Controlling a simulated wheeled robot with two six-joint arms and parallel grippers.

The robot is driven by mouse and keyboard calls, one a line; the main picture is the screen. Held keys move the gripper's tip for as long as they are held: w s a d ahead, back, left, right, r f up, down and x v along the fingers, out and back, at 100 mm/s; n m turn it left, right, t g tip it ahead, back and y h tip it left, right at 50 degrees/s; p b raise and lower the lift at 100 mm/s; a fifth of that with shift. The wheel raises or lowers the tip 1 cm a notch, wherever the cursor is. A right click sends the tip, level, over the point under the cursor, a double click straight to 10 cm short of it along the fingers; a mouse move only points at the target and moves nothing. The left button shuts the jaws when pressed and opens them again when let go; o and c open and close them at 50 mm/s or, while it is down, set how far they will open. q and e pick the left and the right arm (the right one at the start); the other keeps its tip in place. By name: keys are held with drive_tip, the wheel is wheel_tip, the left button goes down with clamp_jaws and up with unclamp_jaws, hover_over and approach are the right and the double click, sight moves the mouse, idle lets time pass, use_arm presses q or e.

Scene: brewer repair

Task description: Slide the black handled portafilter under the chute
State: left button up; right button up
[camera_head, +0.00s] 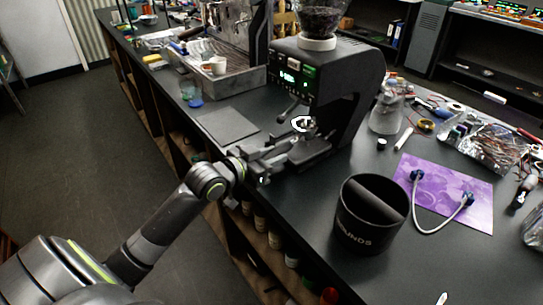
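The black coffee grinder (345,80) stands on the dark counter with its lit display facing left. The portafilter (304,124) shows as a small silver basket below the grinder's front, where its chute would be. A dark bar, perhaps its handle, shows near it, but I cannot tell how the parts join. My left gripper (292,150) is low in front of the grinder, right beside the portafilter. Its fingers overlap dark parts there, so I cannot tell whether they are shut on the handle. My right gripper is out of view.
A black knock bin (370,232) stands on the counter to the right of my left gripper. A purple mat (440,180) with a white cable lies beyond it. A glass flask (386,115) stands beside the grinder. An espresso machine (222,50) with cups is at the back left. A flat dark mat (228,123) lies left of the grinder.

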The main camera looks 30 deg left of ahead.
use_arm(q)
drive_tip(key=o, duration=0.5)
drive_tip(key=shift+c, duration=0.2)
drive_tip(key=shift+f, duration=0.1)
drive_tip(key=shift+s+a, duration=0.2)
drive_tip(key=shift+s, duration=0.3)
drive_tip(key=p+v, duration=0.7)
drive_tip(key=v, duration=0.9)
drive_tip(key=shift+s, duration=0.2)
